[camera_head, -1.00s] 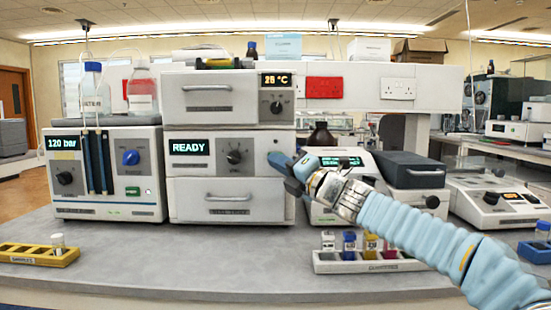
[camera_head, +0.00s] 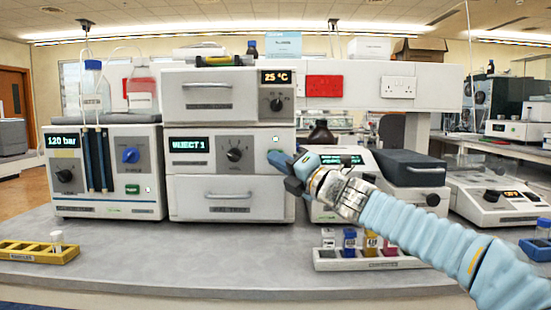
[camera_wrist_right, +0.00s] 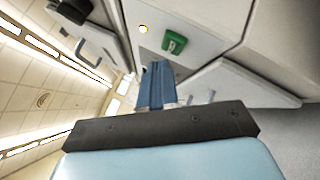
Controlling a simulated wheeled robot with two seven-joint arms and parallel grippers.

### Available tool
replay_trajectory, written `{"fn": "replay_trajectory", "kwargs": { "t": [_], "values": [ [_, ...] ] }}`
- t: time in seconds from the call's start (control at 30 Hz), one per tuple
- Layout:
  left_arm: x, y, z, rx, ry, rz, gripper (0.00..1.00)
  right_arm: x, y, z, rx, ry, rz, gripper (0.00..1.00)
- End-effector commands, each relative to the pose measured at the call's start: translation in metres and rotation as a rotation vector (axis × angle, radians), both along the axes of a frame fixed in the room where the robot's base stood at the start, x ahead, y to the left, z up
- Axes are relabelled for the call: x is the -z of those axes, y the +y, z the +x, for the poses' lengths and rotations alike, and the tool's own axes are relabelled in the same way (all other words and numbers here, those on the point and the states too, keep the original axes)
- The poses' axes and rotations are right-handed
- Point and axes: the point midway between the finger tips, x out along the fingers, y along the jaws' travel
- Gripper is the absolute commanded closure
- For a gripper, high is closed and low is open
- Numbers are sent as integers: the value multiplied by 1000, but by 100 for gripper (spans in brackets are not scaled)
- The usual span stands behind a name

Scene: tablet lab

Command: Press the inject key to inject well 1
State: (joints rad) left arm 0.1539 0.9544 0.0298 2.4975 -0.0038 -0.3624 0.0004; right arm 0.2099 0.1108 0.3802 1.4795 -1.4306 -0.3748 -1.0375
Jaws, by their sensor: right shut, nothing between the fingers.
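The grey-white instrument stack (camera_head: 190,187) stands at the middle of the bench. Its middle unit's display (camera_head: 188,144) shows green text that reads like "INJECT 1". A small green key (camera_wrist_right: 174,42) sits on the panel in the right wrist view; its face also shows in the head view (camera_head: 277,139), just above my right fingertips. My right gripper (camera_head: 276,158) is shut and empty, in front of the right side of that unit. In the wrist view its blue fingers (camera_wrist_right: 156,84) point at the panel near the key, and I see no clear contact. My left gripper is out of view.
A pump unit (camera_head: 105,175) reading 120 bar stands left of the stack. A yellow rack (camera_head: 25,257) with a vial is at front left. A white rack (camera_head: 340,266) with several vials lies below my right arm. The bench front centre is clear.

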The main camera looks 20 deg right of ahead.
Motion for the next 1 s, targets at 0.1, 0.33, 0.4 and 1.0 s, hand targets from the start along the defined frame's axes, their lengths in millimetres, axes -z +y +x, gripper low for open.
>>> {"fn": "replay_trajectory", "kwargs": {
  "t": [0.1, 0.33, 0.4, 1.0],
  "values": [
    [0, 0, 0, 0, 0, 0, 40, 0, 0, 0, 0, 0, 0, 100],
    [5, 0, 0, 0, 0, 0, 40, 2, 3, -8, -1, 0, 0, 100],
    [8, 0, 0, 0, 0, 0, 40, 2, 4, -15, 0, -1, -2, 100],
    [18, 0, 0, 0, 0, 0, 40, 0, 14, -48, 0, 1, -1, 100]
  ]
}}
